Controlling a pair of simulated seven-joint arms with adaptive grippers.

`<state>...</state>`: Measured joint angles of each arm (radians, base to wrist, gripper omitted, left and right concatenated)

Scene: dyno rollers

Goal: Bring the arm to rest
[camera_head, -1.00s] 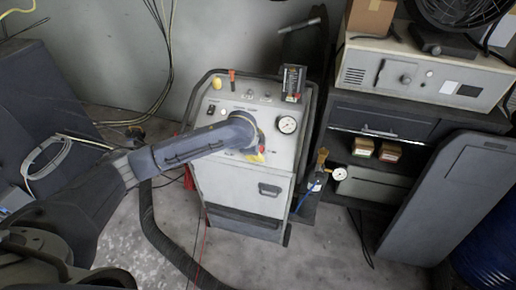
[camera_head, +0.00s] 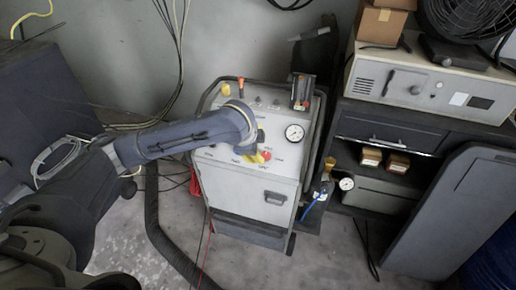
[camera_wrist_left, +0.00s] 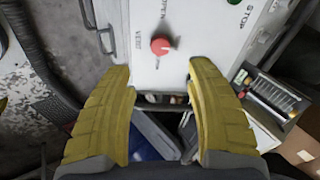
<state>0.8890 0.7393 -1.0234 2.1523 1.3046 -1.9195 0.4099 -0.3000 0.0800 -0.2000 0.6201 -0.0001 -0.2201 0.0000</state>
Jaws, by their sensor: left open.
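My left arm comes in from the left in the head view. Its gripper (camera_head: 256,157) is in front of the control panel of a grey wheeled cart (camera_head: 250,184). In the left wrist view the two yellow fingers (camera_wrist_left: 164,112) stand wide apart with nothing between them. A red knob (camera_wrist_left: 161,46) on the white panel shows beyond the fingertips, apart from them; it also shows in the head view (camera_head: 267,156), right beside the gripper. My right gripper is not in view.
A round gauge (camera_head: 294,133) sits on the cart's panel. A dark shelf unit (camera_head: 388,130) with a beige device (camera_head: 432,86) stands to the right, with a leaning grey panel (camera_head: 455,215) in front. A black hose (camera_head: 155,215) and cables run along the floor left of the cart.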

